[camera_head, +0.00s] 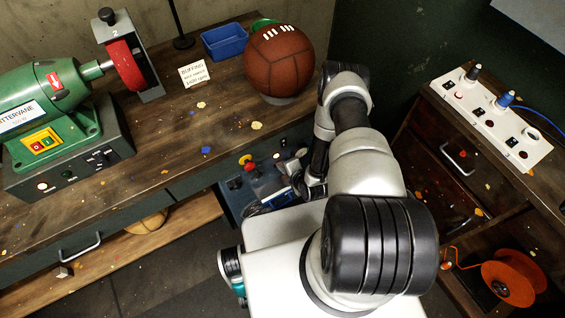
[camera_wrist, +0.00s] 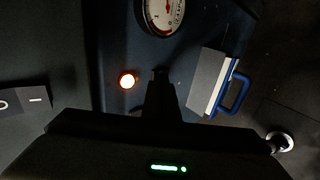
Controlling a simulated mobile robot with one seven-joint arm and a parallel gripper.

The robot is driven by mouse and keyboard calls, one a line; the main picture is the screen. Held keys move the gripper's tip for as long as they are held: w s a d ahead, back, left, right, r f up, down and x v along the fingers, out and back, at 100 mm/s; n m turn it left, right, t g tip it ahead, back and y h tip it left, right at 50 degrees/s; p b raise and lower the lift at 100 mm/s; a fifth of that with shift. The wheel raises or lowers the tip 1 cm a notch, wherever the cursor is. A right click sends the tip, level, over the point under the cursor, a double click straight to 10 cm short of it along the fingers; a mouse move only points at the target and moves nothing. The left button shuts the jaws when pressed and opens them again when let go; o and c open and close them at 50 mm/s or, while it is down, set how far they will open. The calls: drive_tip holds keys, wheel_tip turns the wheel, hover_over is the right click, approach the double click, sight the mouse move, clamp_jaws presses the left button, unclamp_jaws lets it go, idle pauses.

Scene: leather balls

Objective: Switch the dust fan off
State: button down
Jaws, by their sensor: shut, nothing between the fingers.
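In the head view, a dark blue control panel (camera_head: 231,196) sits under the bench front, partly hidden by my arm. In the wrist view, a lit orange lamp (camera_wrist: 127,80) and a round gauge (camera_wrist: 163,14) are on this panel. Right of them is a grey-white plate (camera_wrist: 209,80) with a blue handle (camera_wrist: 236,94). A dark rocker switch (camera_wrist: 24,101) marked O and a dash shows at the left edge. No label names the dust fan. My gripper (camera_wrist: 160,76) is shut and empty, its fingertips in front of the panel, right of the lamp; contact cannot be told.
A green buffing machine (camera_head: 60,105) stands on the bench at left. A brown ball (camera_head: 279,62) and blue tray (camera_head: 225,42) sit farther back. A white switch strip (camera_head: 491,118) lies on the right bench. An orange reel (camera_head: 512,282) is below it.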

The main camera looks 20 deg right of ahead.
idle(0.3)
drive_tip(key=shift+w+a+r+g, duration=0.1)
drive_tip(key=shift+w+r+g, duration=0.05)
drive_tip(key=shift+w+g, duration=0.25)
drive_tip(key=shift+r, duration=0.1)
drive_tip(key=shift+r+p, duration=0.55)
drive_tip(key=shift+r, duration=0.15)
drive_tip(key=shift+s, duration=0.1)
